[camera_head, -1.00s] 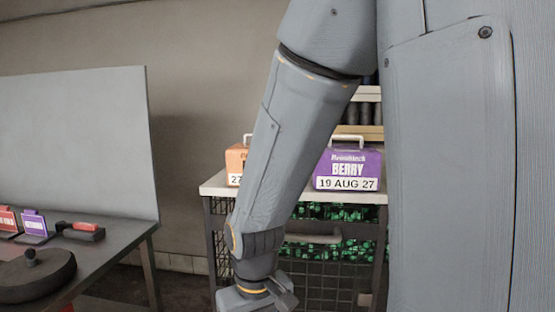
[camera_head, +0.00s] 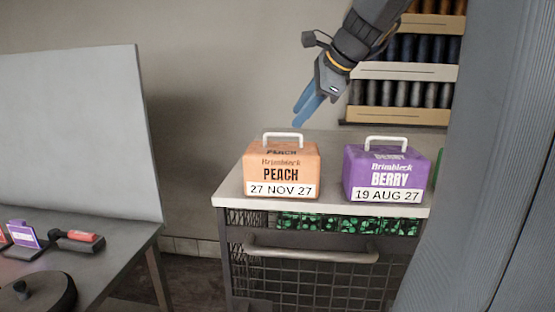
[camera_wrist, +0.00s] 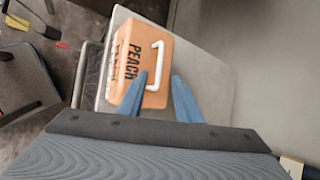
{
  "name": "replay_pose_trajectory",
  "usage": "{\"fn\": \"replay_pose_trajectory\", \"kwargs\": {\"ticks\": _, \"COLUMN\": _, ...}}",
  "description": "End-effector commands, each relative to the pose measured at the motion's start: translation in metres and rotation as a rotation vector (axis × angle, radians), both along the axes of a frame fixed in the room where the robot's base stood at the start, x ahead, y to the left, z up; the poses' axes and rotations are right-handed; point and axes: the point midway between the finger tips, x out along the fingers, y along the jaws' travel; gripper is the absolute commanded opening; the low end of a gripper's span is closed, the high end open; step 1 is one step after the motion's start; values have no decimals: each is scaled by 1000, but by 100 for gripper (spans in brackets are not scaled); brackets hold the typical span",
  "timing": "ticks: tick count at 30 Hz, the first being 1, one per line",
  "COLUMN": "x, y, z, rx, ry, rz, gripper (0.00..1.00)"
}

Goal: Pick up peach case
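The orange peach case (camera_head: 281,168), labelled "PEACH" and "27 NOV 27", stands upright on the left part of a white-topped cart (camera_head: 330,206). It has a white handle on top. My gripper (camera_head: 304,111) is above and a little behind or beside the case, pointing down at a slant, with blue fingers. In the wrist view the peach case (camera_wrist: 128,82) lies just beyond the fingers. The two blue fingers (camera_wrist: 160,97) are spread apart with nothing between them. The handle shows near the fingertips, and the fingers look clear of it.
A purple berry case (camera_head: 384,178) stands to the right of the peach case with a gap between. Shelves with dark rolls or bottles (camera_head: 405,94) are behind at right. A dark table (camera_head: 115,255) with a grey panel (camera_head: 80,130) is at left.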

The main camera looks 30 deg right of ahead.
Motion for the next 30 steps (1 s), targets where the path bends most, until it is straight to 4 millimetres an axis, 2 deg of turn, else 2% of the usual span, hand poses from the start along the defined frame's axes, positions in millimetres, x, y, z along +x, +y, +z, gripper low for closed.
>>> {"fn": "replay_pose_trajectory", "kwargs": {"ticks": 8, "x": 15, "y": -2, "z": -19, "rx": 5, "ry": 1, "rz": -15, "gripper": 31}}
{"fn": "replay_pose_trajectory", "kwargs": {"ticks": 18, "x": 43, "y": 8, "z": -51, "rx": 4, "ry": 1, "rz": -14, "gripper": 31}}
{"fn": "replay_pose_trajectory", "kwargs": {"ticks": 27, "x": 47, "y": 10, "z": -55, "rx": 2, "ry": -1, "rz": -12, "gripper": 31}}
{"fn": "replay_pose_trajectory", "kwargs": {"ticks": 30, "x": 47, "y": 10, "z": -55, "rx": 2, "ry": -1, "rz": -12, "gripper": 14}}
